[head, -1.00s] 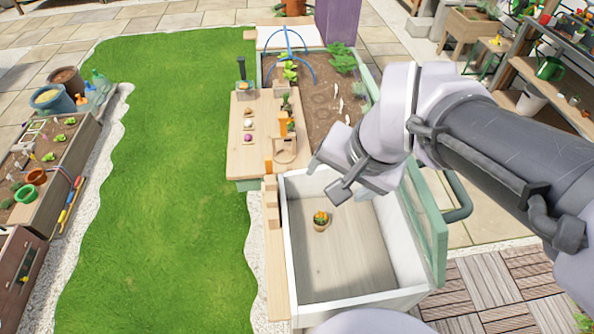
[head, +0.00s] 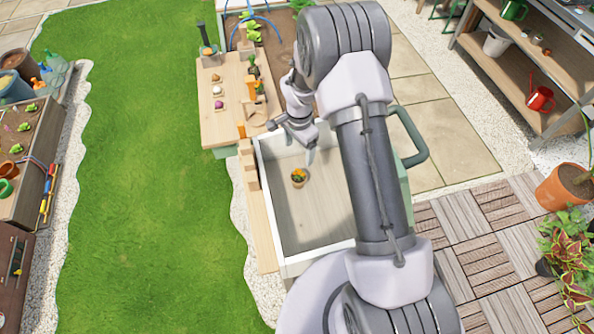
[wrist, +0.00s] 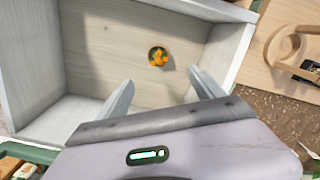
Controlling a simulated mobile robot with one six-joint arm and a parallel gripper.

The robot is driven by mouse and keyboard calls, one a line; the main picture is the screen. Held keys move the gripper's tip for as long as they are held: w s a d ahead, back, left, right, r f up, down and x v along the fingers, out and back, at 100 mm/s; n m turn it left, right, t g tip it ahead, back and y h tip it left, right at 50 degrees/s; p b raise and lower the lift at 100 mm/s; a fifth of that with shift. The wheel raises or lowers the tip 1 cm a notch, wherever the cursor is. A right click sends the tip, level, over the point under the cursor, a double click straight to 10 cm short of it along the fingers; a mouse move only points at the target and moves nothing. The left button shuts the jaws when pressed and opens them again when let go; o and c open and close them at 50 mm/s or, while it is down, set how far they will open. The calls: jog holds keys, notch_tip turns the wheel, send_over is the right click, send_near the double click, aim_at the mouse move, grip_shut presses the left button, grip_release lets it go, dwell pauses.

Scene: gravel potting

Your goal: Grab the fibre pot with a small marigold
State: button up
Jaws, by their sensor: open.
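The fibre pot (head: 298,182) with orange marigold flowers stands upright on the floor of an open white wooden box (head: 262,206). In the wrist view the pot (wrist: 158,56) shows from above, beyond the fingertips and roughly between their lines. The box wall also shows in the wrist view (wrist: 28,60). My gripper (wrist: 158,88) is open and empty, its two fingers apart. In the head view my gripper (head: 304,148) hangs over the far part of the box, above and beyond the pot, not touching it.
The box walls rise around the pot, and its floor is otherwise bare. A wooden bench (head: 222,125) with several vegetables and a wooden tool stands past the box's far left. A green handle (head: 414,140) sticks out at the box's right. Grass (head: 150,200) lies to the left.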

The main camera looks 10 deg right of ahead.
jog(key=b, duration=0.3)
send_near(298, 177)
jog(key=f, duration=0.5)
jog(key=shift+w+d+f, duration=0.15)
jog(key=shift+w+d, duration=0.05)
jog(key=shift+w, duration=0.1)
jog(key=f+b, duration=0.1)
jog(key=f, duration=0.1)
jog(key=f+b, duration=0.1)
jog(key=f, duration=0.2)
jog(key=shift+s+a+f, duration=0.2)
jog(key=shift+f, duration=0.05)
jog(key=shift+r, duration=0.15)
jog(key=shift+c, duration=0.4)
jog(key=c, duration=1.4)
